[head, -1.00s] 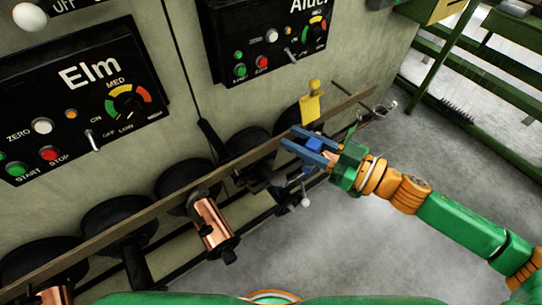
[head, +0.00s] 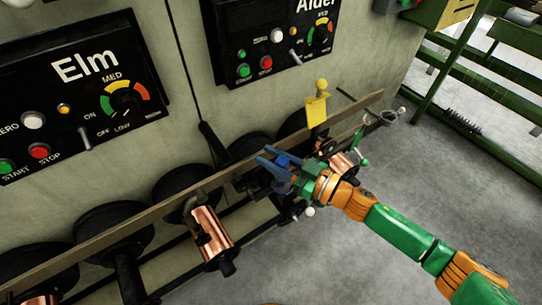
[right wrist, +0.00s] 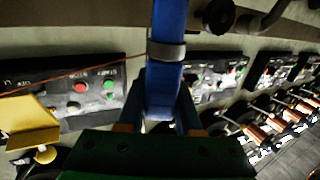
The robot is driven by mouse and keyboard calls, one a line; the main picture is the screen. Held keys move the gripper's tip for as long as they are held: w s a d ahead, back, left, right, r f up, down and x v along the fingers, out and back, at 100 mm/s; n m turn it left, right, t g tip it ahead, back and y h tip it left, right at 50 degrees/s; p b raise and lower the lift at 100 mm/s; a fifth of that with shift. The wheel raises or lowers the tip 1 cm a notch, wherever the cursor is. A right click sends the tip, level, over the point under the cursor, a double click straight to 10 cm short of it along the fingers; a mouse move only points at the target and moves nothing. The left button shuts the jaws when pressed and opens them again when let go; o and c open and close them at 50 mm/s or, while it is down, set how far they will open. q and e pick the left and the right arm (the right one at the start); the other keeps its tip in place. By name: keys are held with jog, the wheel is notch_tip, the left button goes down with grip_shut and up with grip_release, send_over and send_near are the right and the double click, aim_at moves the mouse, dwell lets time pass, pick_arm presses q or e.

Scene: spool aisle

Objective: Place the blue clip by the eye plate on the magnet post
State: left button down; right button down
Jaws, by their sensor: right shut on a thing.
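My right gripper (head: 273,160) is shut on the blue clip (head: 283,160), in front of the long rail in the head view. The right wrist view shows the clip (right wrist: 166,85) as an upright blue bar with a grey band between the fingers. I cannot tell which part is the magnet post. My left gripper is out of view.
Another copper cylinder (head: 344,163) lies close behind the gripper. The Elm panel (head: 85,95) and Alder panel (head: 275,40) are on the wall.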

jog(key=c, duration=0.6)
grip_release()
jog(key=shift+f, duration=0.1)
